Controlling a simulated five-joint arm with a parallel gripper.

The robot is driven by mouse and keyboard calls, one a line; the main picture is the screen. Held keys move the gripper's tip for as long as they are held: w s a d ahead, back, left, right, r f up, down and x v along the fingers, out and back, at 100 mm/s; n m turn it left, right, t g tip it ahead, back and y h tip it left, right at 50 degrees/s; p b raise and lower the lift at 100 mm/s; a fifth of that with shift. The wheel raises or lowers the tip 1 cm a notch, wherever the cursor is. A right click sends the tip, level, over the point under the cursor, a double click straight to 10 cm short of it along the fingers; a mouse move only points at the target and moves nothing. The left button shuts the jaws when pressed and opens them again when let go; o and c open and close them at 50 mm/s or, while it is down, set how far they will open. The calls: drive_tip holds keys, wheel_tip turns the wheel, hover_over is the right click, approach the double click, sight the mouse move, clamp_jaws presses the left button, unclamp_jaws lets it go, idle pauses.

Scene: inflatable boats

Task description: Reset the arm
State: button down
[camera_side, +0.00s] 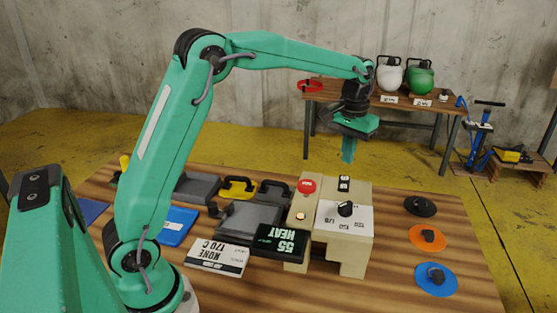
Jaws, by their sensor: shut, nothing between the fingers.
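My arm rises from the left of the wooden table and bends over toward the right. My gripper (348,150) points down above the back edge of the table, behind the beige machine (302,241). Its teal fingers are together with nothing between them, apart from everything on the table.
Black (420,206), orange (427,238) and blue discs (436,280) lie at right. Grey presses (250,218) stand left. A workbench (428,105) stands behind.

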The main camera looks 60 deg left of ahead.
drive_tip(key=shift+r, duration=0.1)
drive_tip(key=s+r+t, duration=0.1)
drive_tip(key=s+r, duration=0.4)
drive_tip(key=s, duration=0.2)
drive_tip(key=s+f+m+t, duration=0.1)
drive_tip(key=s+t, duration=0.1)
drive_tip(key=s, duration=0.8)
drive_tip(key=s+d+m+t, duration=0.1)
drive_tip(key=s+m+t, duration=0.1)
drive_tip(key=s, duration=0.9)
drive_tip(key=shift+s+d+f+t, duration=0.2)
drive_tip(key=shift+s+f+t, duration=0.05)
drive_tip(key=shift+f+t, duration=0.1)
